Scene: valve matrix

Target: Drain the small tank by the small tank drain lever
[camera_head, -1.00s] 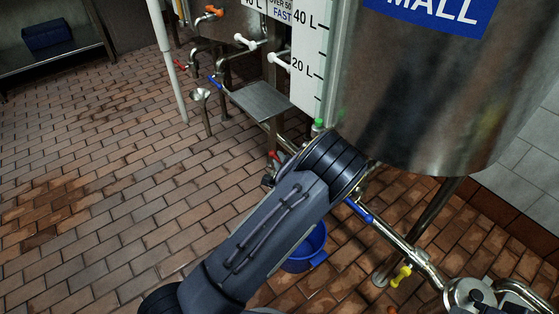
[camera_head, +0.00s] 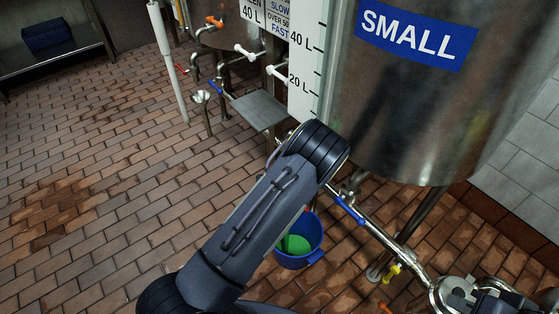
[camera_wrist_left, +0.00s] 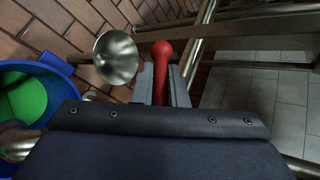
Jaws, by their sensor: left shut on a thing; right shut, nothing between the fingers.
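The small tank (camera_head: 400,110) is a steel vessel with a blue SMALL label. In the left wrist view my left gripper (camera_wrist_left: 163,88) is shut on a red lever (camera_wrist_left: 162,55) with a round knob. A blue bucket (camera_head: 300,258) on the floor holds bright green liquid, which also shows in the left wrist view (camera_wrist_left: 22,100). My right gripper (camera_head: 488,302) shows only partly at the bottom right edge; it is shut and empty.
A steel pipe with a blue lever (camera_head: 349,208) and a yellow handle (camera_head: 391,273) runs to the lower right. A small metal shelf (camera_head: 259,110) and other valves stand behind. A metal cup-shaped part (camera_wrist_left: 116,57) is beside the red lever. Floor at left is clear.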

